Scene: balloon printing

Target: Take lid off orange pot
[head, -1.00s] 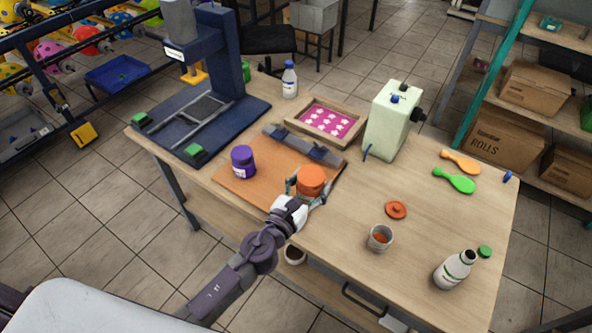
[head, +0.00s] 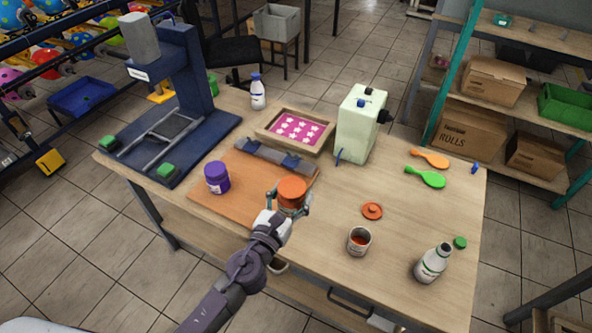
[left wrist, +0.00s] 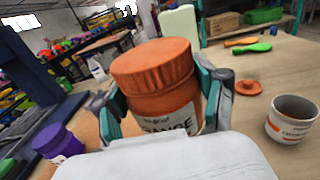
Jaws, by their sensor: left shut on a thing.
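The orange pot (head: 291,204) has an orange lid (head: 292,188) on top. It stands at the right front of the brown board on the table. My left gripper (head: 288,206) is shut around the pot's body, below the lid. In the left wrist view the lid (left wrist: 152,62) sits on the pot (left wrist: 160,112), whose label is partly hidden by my gripper. The teal fingers (left wrist: 160,100) lie on both sides of the pot. My right gripper is not in view.
A purple pot (head: 217,178) stands left of the orange pot. To the right are a small orange lid (head: 372,211), an open cup (head: 359,241) and a white bottle (head: 433,263). A press (head: 170,120) stands at the back left.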

